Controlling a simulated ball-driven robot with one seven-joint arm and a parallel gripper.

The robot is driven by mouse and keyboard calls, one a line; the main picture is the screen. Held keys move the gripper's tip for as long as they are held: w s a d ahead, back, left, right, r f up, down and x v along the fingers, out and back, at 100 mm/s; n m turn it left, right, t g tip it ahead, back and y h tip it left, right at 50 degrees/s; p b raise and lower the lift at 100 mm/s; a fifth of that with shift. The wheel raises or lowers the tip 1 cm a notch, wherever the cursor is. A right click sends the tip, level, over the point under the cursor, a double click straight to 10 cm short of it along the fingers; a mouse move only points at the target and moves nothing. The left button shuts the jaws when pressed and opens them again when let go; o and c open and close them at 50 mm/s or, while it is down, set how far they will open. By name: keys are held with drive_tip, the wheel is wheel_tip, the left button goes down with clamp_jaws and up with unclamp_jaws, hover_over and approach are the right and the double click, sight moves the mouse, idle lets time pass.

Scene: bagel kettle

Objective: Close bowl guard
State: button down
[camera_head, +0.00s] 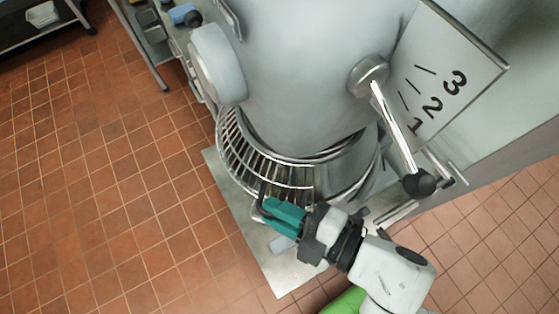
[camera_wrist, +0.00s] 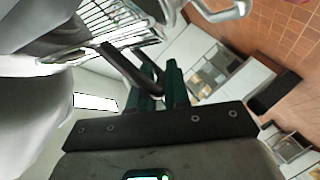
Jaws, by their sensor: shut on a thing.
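The bowl guard (camera_head: 268,172) is a curved cage of metal wires under the head of a large grey mixer (camera_head: 300,70). In the head view its wires show on the left and front of the mixer. In the wrist view the wire cage (camera_wrist: 112,22) shows at the upper left, with a dark bar (camera_wrist: 125,66) running down from it between my fingers. My gripper (camera_head: 272,207), with teal fingers, is at the guard's lower front edge. It also shows in the wrist view (camera_wrist: 158,88), shut on the dark bar. The exact contact is partly hidden by the fingers.
A lever with a black knob (camera_head: 420,184) sticks out to the right of the mixer, near my arm. A plate with numbers (camera_head: 440,85) is behind it. The mixer stands on a metal base plate (camera_head: 262,262). Tiled floor (camera_head: 100,200) on the left is clear.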

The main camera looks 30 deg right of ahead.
drive_tip(key=shift+d+f, duration=0.2)
drive_tip(key=shift+f, duration=0.2)
drive_tip(key=c, duration=1.2)
unclamp_jaws()
drive_tip(key=shift+d+r, duration=0.1)
drive_tip(key=shift+r, duration=0.1)
drive_tip(key=shift+s+r, duration=0.1)
